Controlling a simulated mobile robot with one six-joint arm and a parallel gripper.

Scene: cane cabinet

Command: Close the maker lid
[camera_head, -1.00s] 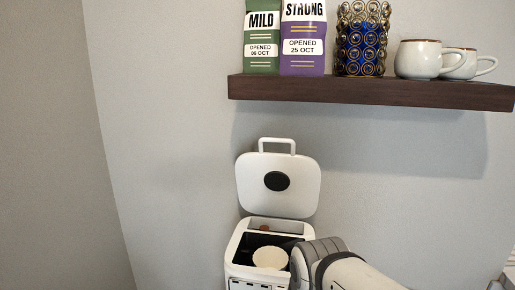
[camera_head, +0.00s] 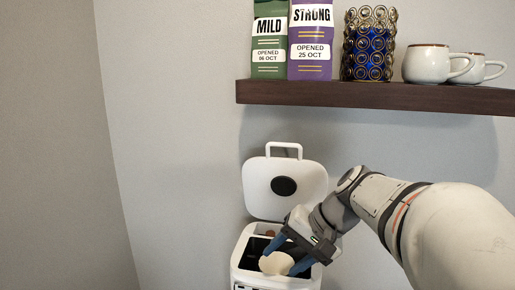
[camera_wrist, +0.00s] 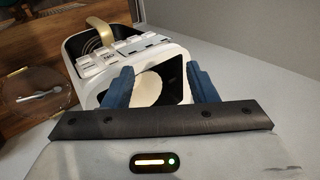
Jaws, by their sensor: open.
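The white maker (camera_head: 243,268) stands against the wall in the head view, and its body also shows in the wrist view (camera_wrist: 90,75). Its lid (camera_head: 258,190) is raised upright, with a dark oval on the inner face and a loop handle on top. A round cream filter (camera_head: 272,264) lies in the dark opening; it also shows in the wrist view (camera_wrist: 146,89). My gripper (camera_head: 287,254) is open, its blue fingers over the opening, in front of and below the lid. In the wrist view the fingers (camera_wrist: 160,88) lie on either side of the filter, with nothing visibly held.
A dark shelf (camera_head: 390,96) above holds a green bag (camera_head: 269,40), a purple bag (camera_head: 310,40), a gold-ringed blue holder (camera_head: 369,45) and two mugs (camera_head: 426,65).

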